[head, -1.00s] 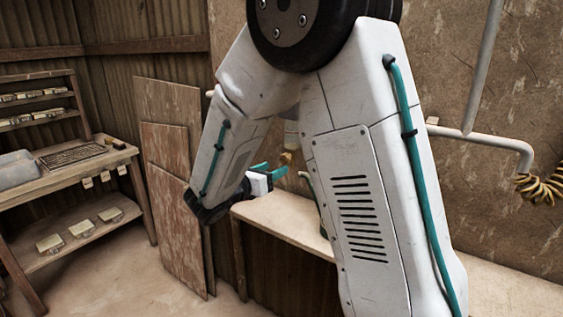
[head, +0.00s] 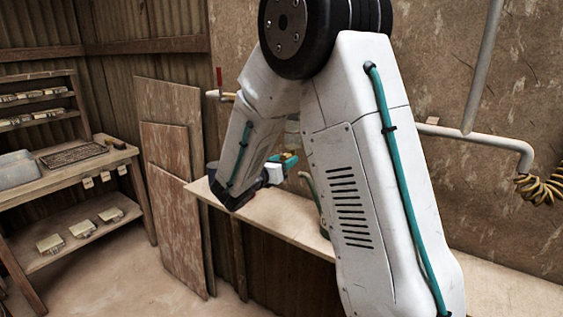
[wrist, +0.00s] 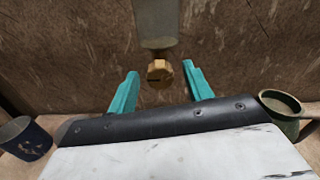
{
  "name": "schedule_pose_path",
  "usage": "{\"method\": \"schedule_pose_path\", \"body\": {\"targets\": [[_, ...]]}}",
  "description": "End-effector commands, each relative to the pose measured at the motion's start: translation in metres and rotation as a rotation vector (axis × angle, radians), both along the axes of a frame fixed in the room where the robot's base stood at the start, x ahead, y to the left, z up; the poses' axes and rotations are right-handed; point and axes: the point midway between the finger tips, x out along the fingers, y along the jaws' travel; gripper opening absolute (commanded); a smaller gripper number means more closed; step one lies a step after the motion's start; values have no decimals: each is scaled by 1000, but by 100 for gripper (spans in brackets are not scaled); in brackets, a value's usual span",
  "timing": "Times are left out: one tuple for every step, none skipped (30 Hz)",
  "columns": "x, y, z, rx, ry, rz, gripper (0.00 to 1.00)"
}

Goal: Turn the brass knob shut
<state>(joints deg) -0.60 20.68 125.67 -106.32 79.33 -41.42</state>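In the wrist view the brass knob (wrist: 160,74) sits at the lower end of a grey cylinder or pipe (wrist: 156,22) against the brown wall. It has a dark slot or mark across its face. My gripper (wrist: 161,80) is open, with one teal finger on each side of the knob and a visible gap on both sides. I cannot tell how deep the knob lies between the fingers. In the head view my gripper (head: 287,161) is small and partly behind my arm, and the knob cannot be made out clearly there.
The workbench (head: 275,222) runs along the wall. A red-handled valve (head: 219,77) is on a pipe behind my arm. A shelf unit (head: 85,155) stands at far left.

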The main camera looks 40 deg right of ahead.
Motion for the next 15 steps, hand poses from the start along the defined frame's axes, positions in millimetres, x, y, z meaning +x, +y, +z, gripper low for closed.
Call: {"method": "schedule_pose_path", "body": {"targets": [[0, 0, 0, 0, 0, 0, 39], [0, 0, 0, 0, 0, 0, 31], [0, 0, 0, 0, 0, 0, 20], [0, 0, 0, 0, 0, 0, 11], [0, 0, 0, 0, 0, 0, 6], [0, 0, 0, 0, 0, 0, 6], [0, 0, 0, 0, 0, 0, 6], [0, 0, 0, 0, -1, 0, 6], [0, 1, 0, 3, -8, 0, 6], [0, 1, 0, 6, -17, 0, 6], [0, 1, 0, 11, -31, 0, 6], [0, 1, 0, 21, -61, -1, 6], [0, 1, 0, 31, -88, -1, 6], [0, 1, 0, 42, -119, -1, 6], [0, 1, 0, 57, -160, -1, 6]]}}
